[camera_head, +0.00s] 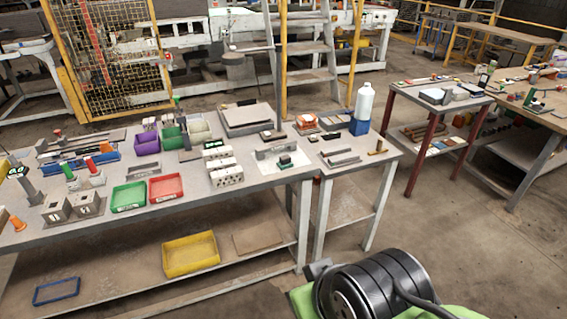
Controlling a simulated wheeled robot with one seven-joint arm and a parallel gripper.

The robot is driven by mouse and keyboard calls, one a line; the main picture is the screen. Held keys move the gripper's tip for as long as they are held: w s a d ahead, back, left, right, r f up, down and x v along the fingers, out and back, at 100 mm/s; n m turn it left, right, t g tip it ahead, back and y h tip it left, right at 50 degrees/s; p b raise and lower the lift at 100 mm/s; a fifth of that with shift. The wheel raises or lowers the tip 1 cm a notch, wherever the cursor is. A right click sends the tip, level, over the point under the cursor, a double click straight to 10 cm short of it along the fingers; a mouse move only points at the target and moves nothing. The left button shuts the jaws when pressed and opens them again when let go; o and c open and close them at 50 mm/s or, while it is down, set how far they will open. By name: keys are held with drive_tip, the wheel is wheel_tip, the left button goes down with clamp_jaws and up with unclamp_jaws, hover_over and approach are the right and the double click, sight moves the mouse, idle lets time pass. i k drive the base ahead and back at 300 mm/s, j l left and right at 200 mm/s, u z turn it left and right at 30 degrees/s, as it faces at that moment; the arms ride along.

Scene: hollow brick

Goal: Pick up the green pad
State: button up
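The thing that best fits the green pad is a small dark green block (285,160). It lies on a white sheet (297,167) near the right end of the long grey table (205,203). It is too small to make out clearly, and I cannot be sure that it is the pad. My gripper is not in view. Only black and green parts of my own body show at the lower right, apart from the table.
A red tray (166,188), a green tray (129,197) and a purple bin (147,144) stand left on the table. White perforated blocks (225,172) stand left of the sheet. A white-and-blue bottle (362,110) stands behind right. A yellow tray (191,254) lies below.

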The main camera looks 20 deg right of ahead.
sight(285, 162)
drive_tip(key=i+l+u, duration=0.5)
drive_tip(key=i, duration=0.3)
drive_tip(key=i+l+u, duration=0.45)
drive_tip(key=i+l, duration=0.25)
drive_tip(key=l, duration=0.15)
